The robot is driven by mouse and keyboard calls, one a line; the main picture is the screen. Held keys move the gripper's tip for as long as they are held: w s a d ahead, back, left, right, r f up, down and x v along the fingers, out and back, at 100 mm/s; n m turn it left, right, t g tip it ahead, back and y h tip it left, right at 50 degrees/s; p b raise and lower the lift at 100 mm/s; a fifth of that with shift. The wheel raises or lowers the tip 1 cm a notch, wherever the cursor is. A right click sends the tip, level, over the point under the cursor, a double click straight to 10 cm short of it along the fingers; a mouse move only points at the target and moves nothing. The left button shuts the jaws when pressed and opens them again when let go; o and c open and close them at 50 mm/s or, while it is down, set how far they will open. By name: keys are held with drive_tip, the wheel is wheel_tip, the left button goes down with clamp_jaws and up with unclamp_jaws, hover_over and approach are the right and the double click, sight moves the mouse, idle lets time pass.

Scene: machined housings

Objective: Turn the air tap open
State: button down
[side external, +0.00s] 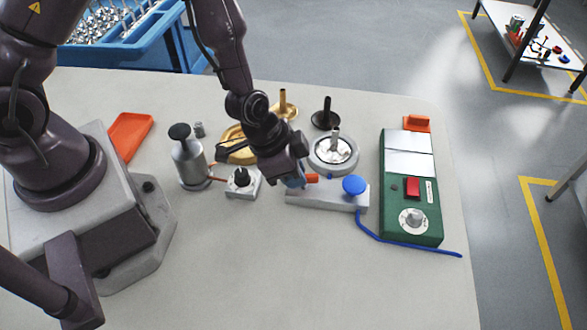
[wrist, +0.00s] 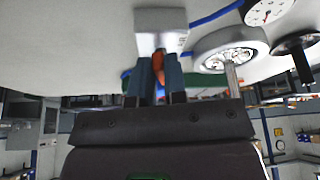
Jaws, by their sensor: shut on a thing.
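The air tap's orange lever (side external: 312,178) sits on a light grey block (side external: 325,197) right of the table's middle. A round blue knob (side external: 354,186) stands at the block's right end. My gripper (side external: 297,181) is low over the left part of the block, beside the visible orange end. In the wrist view, my gripper (wrist: 158,75) has its two fingers shut on the orange lever (wrist: 158,62), with the pale block (wrist: 161,20) just beyond. Part of the lever is hidden between the fingers.
A round grey fixture (side external: 334,153) stands close behind the block. A green control box (side external: 410,190) is to the right, with a blue hose (side external: 405,243) along its front. The front table is clear.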

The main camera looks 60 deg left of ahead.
drive_tip(key=n, duration=0.1)
drive_tip(key=n+y, duration=0.1)
drive_tip(key=n, duration=0.1)
drive_tip(key=shift+s+d+n, duration=0.15)
drive_tip(key=shift+d+n, duration=0.15)
drive_tip(key=shift+d, duration=0.1)
drive_tip(key=n+y, duration=0.1)
drive_tip(key=n, duration=0.1)
drive_tip(key=n+y, duration=0.1)
drive_tip(key=n, duration=0.1)
drive_tip(key=shift+d+n+t, duration=0.3)
drive_tip(key=shift+d, duration=0.1)
drive_tip(key=n, duration=0.1)
drive_tip(key=n+y, duration=0.1)
drive_tip(key=n, duration=0.1)
drive_tip(key=shift+d+n, duration=0.3)
drive_tip(key=shift+w+d+n+g+y, duration=0.15)
drive_tip(key=shift+n+g+y, duration=0.2)
drive_tip(key=shift+n, duration=0.55)
drive_tip(key=shift+w+d+n+g+y, duration=0.15)
drive_tip(key=shift+n+g+y, duration=0.2)
drive_tip(key=shift+n, duration=0.55)
drive_tip(key=c, duration=1.2)
unclamp_jaws()
drive_tip(key=shift+o, duration=0.2)
drive_tip(key=shift+a, duration=0.1)
drive_tip(key=v, duration=1.3)
